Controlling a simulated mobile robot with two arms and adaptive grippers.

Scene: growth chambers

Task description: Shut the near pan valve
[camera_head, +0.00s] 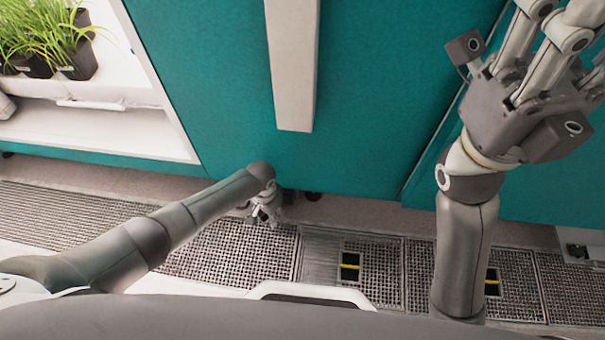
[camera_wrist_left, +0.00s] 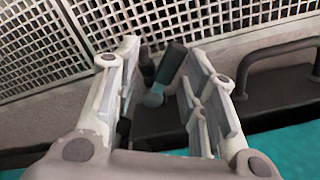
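The pan valve's lever (camera_wrist_left: 168,66) shows in the left wrist view as a short dark teal handle, tilted, with a rounded grey-blue end (camera_wrist_left: 153,98). It lies in the gap between the fingers of my left gripper (camera_wrist_left: 165,85), which is open, with space visible around the lever. In the head view my left gripper (camera_head: 265,208) is low by the foot of the teal chamber front, and the valve is hidden there. My right gripper (camera_head: 548,35) is raised at the upper right, its fingertips cut off by the frame edge.
A dark bar handle (camera_wrist_left: 283,58) stands right of the left fingers. Perforated floor grating (camera_head: 225,250) runs along the chamber's base, with yellow-marked openings (camera_head: 350,267). A pale vertical bar (camera_head: 294,70) stands out on the teal front (camera_head: 365,90). Potted seedlings (camera_head: 75,55) stand upper left.

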